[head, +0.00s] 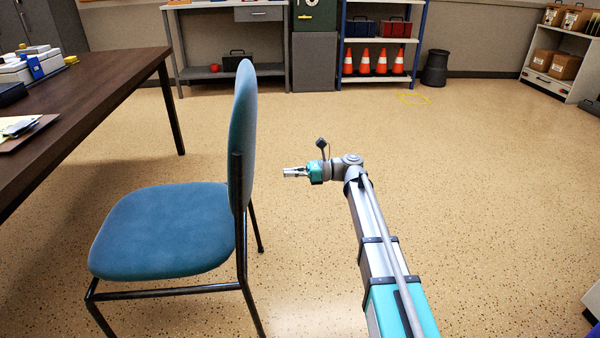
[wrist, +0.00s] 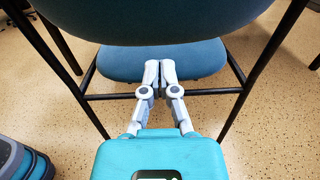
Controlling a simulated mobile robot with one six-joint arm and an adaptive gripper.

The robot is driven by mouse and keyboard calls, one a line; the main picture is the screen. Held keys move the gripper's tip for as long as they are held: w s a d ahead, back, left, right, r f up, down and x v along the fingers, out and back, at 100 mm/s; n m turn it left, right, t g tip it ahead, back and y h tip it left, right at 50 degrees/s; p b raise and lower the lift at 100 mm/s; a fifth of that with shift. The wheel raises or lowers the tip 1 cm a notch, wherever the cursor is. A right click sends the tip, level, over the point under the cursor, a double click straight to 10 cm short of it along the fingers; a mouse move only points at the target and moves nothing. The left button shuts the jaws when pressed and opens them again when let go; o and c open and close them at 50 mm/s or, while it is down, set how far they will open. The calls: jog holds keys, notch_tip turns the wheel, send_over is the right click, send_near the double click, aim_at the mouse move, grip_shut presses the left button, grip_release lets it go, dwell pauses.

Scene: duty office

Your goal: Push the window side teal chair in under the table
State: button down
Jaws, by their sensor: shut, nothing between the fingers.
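A teal chair (head: 165,232) with a black metal frame stands on the floor in the head view, its seat toward the dark table (head: 95,95) on the left and its backrest toward my arm. My gripper (head: 286,172) is to the right of the backrest, apart from it in the head view, and points left toward it. In the wrist view my gripper (wrist: 160,68) is shut and empty, pointing at the chair's rear, with the backrest's underside (wrist: 150,18) above and the seat (wrist: 195,60) beyond the fingertips. Whether this is the window side chair cannot be told; no window shows.
A table leg (head: 171,108) stands beyond the chair. Shelves with orange cones (head: 364,62), a dark bin (head: 435,68) and a shelf of boxes (head: 564,66) line the back. Papers (head: 18,128) lie on the table.

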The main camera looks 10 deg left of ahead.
jog(key=x, duration=0.9)
jog(key=shift+a, duration=0.3)
